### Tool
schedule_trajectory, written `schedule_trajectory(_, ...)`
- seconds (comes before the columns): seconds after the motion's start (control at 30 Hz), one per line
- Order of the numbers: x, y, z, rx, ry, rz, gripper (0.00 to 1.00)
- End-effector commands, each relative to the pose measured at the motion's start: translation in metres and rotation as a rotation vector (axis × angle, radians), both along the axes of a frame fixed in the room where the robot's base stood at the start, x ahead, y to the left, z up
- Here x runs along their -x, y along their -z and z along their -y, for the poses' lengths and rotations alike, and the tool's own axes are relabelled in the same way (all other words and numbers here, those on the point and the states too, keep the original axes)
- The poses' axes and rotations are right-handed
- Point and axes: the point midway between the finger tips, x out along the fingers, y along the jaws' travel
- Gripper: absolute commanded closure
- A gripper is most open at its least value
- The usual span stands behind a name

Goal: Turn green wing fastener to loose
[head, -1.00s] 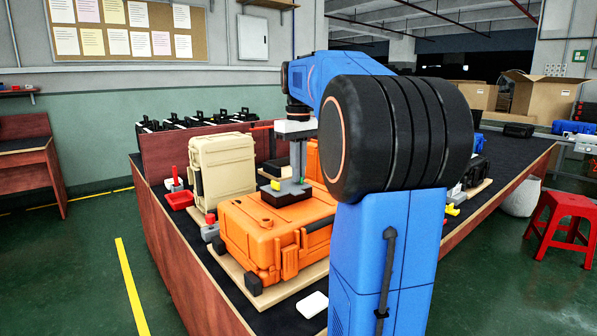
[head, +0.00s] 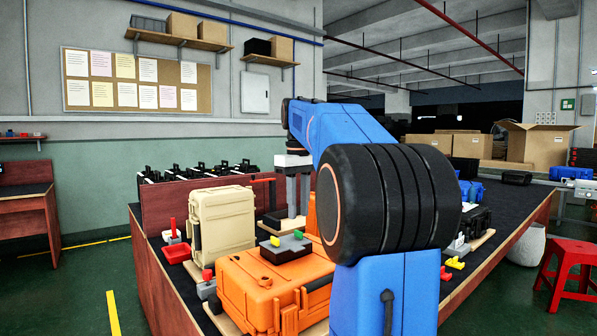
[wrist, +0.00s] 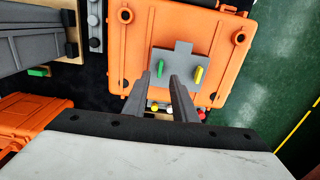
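The green wing fastener (head: 298,235) stands on a grey block (head: 287,255) on top of an orange case (head: 262,290). A yellow wing fastener (head: 275,241) stands beside it on the same block. In the wrist view, the green fastener (wrist: 160,69) and the yellow one (wrist: 199,75) are both upright on the picture and apart. My gripper (wrist: 168,77) has its two fingers apart, with nothing between them. Its fingertips are near the green fastener and appear clear of it. In the head view, my gripper (head: 292,222) hangs above and behind the block.
Several small coloured knobs and fittings lie around the cases. A wooden partition (head: 160,195) is behind. My own arm hides the bench's middle right.

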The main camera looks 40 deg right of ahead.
Motion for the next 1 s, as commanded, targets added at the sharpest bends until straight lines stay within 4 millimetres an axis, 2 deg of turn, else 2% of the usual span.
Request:
schedule_trajectory(0.3,-0.001,-0.065,0.000,0.001,0.000,0.002,0.75)
schedule_trajectory(0.5,-0.001,-0.097,0.001,0.001,0.000,0.002,0.75)
schedule_trajectory(0.7,-0.001,-0.114,0.000,0.000,0.000,0.000,0.75)
schedule_trajectory(1.0,0.000,-0.118,0.000,0.000,0.000,0.000,0.75)
